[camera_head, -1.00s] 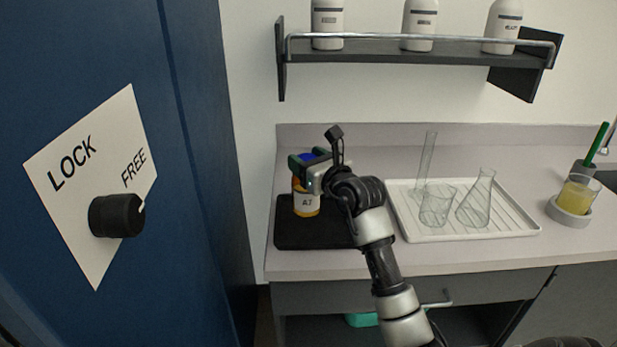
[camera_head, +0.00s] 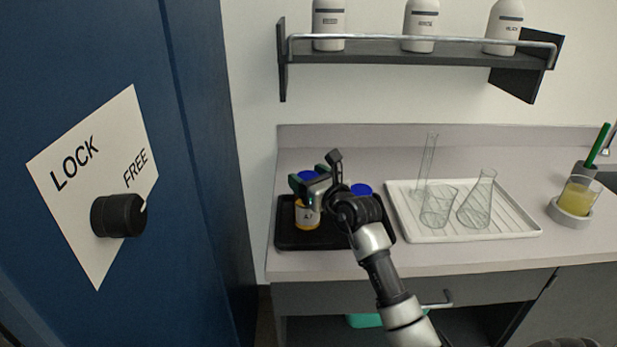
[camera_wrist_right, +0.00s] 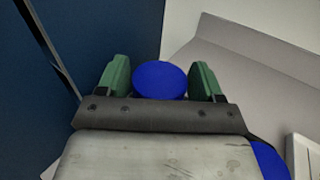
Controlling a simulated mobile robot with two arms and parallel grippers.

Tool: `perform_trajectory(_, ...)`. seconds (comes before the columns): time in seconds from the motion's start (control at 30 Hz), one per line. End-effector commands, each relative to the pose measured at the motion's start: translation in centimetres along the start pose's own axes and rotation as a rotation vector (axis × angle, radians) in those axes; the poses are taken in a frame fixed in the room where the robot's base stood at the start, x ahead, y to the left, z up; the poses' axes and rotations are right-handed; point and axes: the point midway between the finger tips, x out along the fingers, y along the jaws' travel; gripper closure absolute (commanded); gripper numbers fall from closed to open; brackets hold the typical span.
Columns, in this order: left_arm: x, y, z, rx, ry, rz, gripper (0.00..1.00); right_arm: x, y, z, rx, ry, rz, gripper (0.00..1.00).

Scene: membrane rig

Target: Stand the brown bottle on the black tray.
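The brown bottle (camera_head: 307,216), amber with a white label and a blue cap, is upright over the left part of the black tray (camera_head: 290,240). Its base appears at the tray surface; I cannot tell for certain that it touches. My right gripper (camera_head: 308,187), with green fingers, is around the bottle's upper part and appears shut on it. In the right wrist view the blue cap (camera_wrist_right: 160,79) sits between the two fingers, with hardly any gap on either side. My left gripper is not in view.
A second blue cap (camera_head: 361,189) shows behind my right arm; what is under it is hidden. A white ribbed tray (camera_head: 520,232) with glassware stands to the right. A beaker of yellow liquid (camera_head: 578,195) is farther right. A shelf (camera_head: 455,49) with white bottles hangs above. A blue panel (camera_head: 205,120) stands left.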

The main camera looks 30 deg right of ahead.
Motion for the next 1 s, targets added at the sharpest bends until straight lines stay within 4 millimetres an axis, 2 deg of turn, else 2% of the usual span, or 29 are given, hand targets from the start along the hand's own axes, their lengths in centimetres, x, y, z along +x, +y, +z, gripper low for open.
perform_trajectory(0.03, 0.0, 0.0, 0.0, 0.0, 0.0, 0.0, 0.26, 0.0, 0.0, 0.0, 0.0, 0.0, 0.0, 0.26)
perform_trajectory(0.1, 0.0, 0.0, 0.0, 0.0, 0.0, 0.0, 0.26, 0.0, 0.0, 0.0, 0.0, 0.0, 0.0, 0.18)
perform_trajectory(0.47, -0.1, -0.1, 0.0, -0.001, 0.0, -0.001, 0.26, -0.4, 0.0, 0.3, 0.0, 0.001, 0.001, 0.18)
perform_trajectory(0.57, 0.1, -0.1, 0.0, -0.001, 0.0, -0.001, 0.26, -1.8, 0.0, 0.2, 0.0, 0.001, 0.001, 0.18)
perform_trajectory(0.9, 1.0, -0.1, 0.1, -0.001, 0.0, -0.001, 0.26, -8.9, 0.0, 0.1, -0.001, 0.002, 0.0, 0.18)
perform_trajectory(1.0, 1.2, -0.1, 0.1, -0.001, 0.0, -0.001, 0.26, -10.4, 0.0, 0.2, 0.001, 0.0, 0.0, 0.18)
